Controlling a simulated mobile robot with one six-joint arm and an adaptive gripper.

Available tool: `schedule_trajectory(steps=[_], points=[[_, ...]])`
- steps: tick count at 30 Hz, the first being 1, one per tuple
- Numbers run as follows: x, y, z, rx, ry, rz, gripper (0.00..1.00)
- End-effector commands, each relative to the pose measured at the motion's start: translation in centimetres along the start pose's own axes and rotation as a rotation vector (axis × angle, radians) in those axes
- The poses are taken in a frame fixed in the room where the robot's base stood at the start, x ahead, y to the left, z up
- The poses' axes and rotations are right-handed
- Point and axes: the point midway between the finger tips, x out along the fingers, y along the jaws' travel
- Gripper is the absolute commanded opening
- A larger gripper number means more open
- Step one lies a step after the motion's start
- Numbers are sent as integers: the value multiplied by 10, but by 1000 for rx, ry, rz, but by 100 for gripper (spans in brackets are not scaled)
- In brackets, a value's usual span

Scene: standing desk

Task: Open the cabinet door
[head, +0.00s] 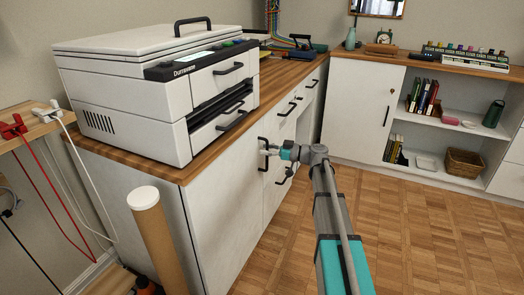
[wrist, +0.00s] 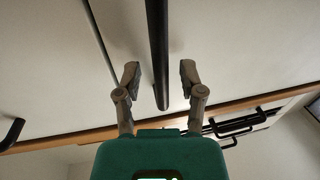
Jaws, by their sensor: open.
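The white cabinet door (head: 228,185) under the printer is closed and flush with the front. Its upright black bar handle (head: 262,160) is near the door's right edge. My gripper (head: 270,152) is at this handle, reaching in from the right. In the wrist view the open fingers (wrist: 159,76) are on either side of the dark handle bar (wrist: 157,40), with a gap on both sides. The bar's end shows between the fingers. Whether the fingertips reach past the bar is hard to tell.
A printer (head: 165,90) stands on the wooden worktop (head: 195,165). Drawers with black handles (head: 287,109) are to the right of the door. A cardboard tube (head: 160,240) stands at front left. Wooden floor (head: 400,235) is free to the right; a shelf unit (head: 450,112) stands behind.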

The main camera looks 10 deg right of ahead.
Motion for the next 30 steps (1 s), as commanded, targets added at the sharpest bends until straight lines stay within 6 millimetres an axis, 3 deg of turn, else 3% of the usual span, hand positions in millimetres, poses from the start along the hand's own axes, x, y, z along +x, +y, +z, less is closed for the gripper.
schedule_trajectory(steps=[5,13,20,21,24,30], points=[[0,0,0,0,0,0,51],[0,0,0,0,0,0,1],[0,1,0,0,0,1,0],[27,-17,0,0,0,-9,0],[10,-4,0,0,0,-4,0],[2,-4,0,0,-1,4,0]])
